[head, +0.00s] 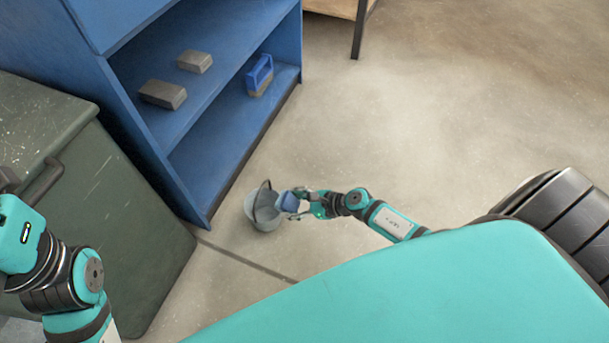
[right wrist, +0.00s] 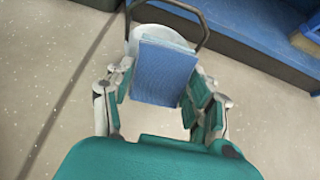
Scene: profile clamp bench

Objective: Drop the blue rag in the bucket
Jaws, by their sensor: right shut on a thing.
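The blue rag (head: 289,202) is held by my right gripper (head: 299,203) at the near right side of the bucket. In the right wrist view the rag (right wrist: 163,75) sits between the two fingers of the gripper (right wrist: 158,90) and covers part of the bucket. The grey-white bucket (head: 262,220) stands on the floor with its dark handle raised; its rim also shows in the right wrist view (right wrist: 150,33). I cannot tell whether the rag is over the opening or just beside it. My left arm shows at the lower left, but its fingers are not in view.
A blue shelf unit (head: 225,100) stands behind the bucket, holding grey blocks (head: 163,94) and a blue-handled brush (head: 260,74). A dark green cabinet (head: 130,235) stands at the left. The concrete floor (head: 400,110) to the right is clear.

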